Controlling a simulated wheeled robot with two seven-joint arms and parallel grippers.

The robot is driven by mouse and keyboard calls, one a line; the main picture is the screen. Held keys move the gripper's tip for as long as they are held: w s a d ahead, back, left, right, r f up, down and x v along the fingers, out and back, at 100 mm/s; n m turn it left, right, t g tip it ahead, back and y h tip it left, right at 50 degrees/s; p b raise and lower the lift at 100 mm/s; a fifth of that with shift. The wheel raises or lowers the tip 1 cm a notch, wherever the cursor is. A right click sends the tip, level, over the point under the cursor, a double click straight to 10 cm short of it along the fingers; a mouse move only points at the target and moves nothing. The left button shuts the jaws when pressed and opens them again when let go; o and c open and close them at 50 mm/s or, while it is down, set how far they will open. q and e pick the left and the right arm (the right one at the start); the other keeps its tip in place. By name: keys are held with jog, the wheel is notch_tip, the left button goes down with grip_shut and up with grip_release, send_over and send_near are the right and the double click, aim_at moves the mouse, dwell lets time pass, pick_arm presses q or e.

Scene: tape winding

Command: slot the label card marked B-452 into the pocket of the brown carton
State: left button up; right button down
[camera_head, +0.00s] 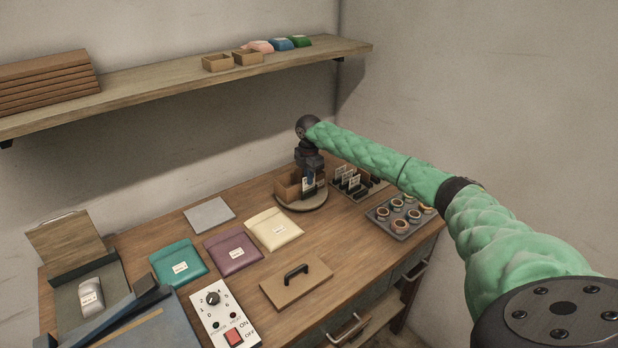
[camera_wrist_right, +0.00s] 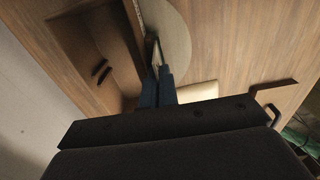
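The brown carton (camera_head: 287,190) stands open on a round turntable (camera_head: 303,205) at the back of the bench. It also shows in the right wrist view (camera_wrist_right: 88,40), beside the grey disc. My right gripper (camera_head: 310,181) points down at the carton's right side. Its blue fingers (camera_wrist_right: 157,88) are close together around a thin card (camera_wrist_right: 155,52), seen nearly edge-on. The card shows as a small white patch (camera_head: 307,186) in the head view, close against the carton. Its marking is unreadable, and I cannot tell whether it is in the pocket. My left gripper is out of view.
A rack of label cards (camera_head: 352,181) stands right of the turntable, with a tray of round tape rolls (camera_head: 401,214) nearer. Teal, purple and cream pouches (camera_head: 273,229) lie to the left. A handled wooden board (camera_head: 296,282) and a control box (camera_head: 225,318) lie in front.

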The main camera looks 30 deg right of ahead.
jog(key=c, duration=2.1)
grip_release()
jog(key=shift+c, duration=0.2)
jog(key=o, duration=0.5)
jog(key=shift+o, duration=0.2)
